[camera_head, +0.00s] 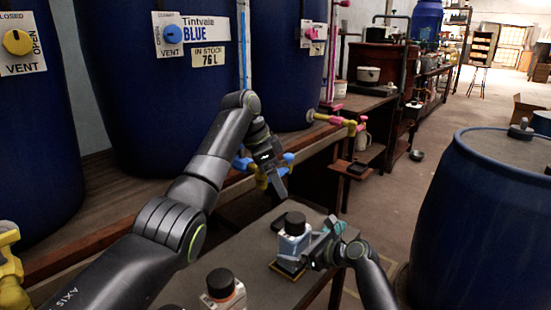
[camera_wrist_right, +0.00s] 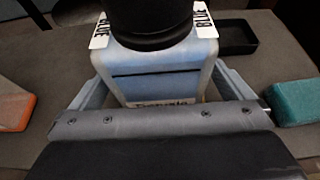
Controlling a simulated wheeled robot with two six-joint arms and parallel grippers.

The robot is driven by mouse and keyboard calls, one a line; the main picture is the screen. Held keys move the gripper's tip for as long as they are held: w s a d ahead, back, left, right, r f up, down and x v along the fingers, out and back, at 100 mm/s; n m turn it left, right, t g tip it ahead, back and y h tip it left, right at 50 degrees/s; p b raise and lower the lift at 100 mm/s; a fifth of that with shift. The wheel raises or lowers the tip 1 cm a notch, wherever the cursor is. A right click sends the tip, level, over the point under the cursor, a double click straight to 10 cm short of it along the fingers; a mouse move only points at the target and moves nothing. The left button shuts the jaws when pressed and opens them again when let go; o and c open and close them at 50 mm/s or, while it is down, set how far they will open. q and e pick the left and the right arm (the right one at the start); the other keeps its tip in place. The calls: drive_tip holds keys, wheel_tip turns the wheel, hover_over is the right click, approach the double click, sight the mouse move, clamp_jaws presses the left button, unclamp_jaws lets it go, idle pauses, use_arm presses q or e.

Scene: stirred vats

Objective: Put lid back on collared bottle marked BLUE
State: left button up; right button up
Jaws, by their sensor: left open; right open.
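The collared bottle (camera_head: 292,245) marked BLUE stands on the dark bench, pale blue with a black lid (camera_head: 295,221) on top. In the right wrist view the black lid (camera_wrist_right: 148,18) is above the BLUE collar labels, and I cannot tell how firmly it sits. My right gripper (camera_head: 318,248) is at the bottle; in the wrist view its fingers lie either side of the bottle's body (camera_wrist_right: 160,75), open. My left gripper (camera_head: 276,180) is open and apart from the bottle, in front of the vat's blue-handled tap.
An orange-labelled bottle (camera_head: 222,290) with a black cap stands nearer on the bench. The wrist view shows an empty black tray (camera_wrist_right: 238,38) and a teal block (camera_wrist_right: 294,102). Large blue vats (camera_head: 165,90) stand behind, and a blue barrel (camera_head: 480,230) at right.

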drive_tip(key=p+v, duration=0.6)
drive_tip(key=v, duration=0.9)
drive_tip(key=shift+s+d+r, duration=0.15)
drive_tip(key=shift+d+r, duration=0.05)
drive_tip(key=shift+d, duration=0.05)
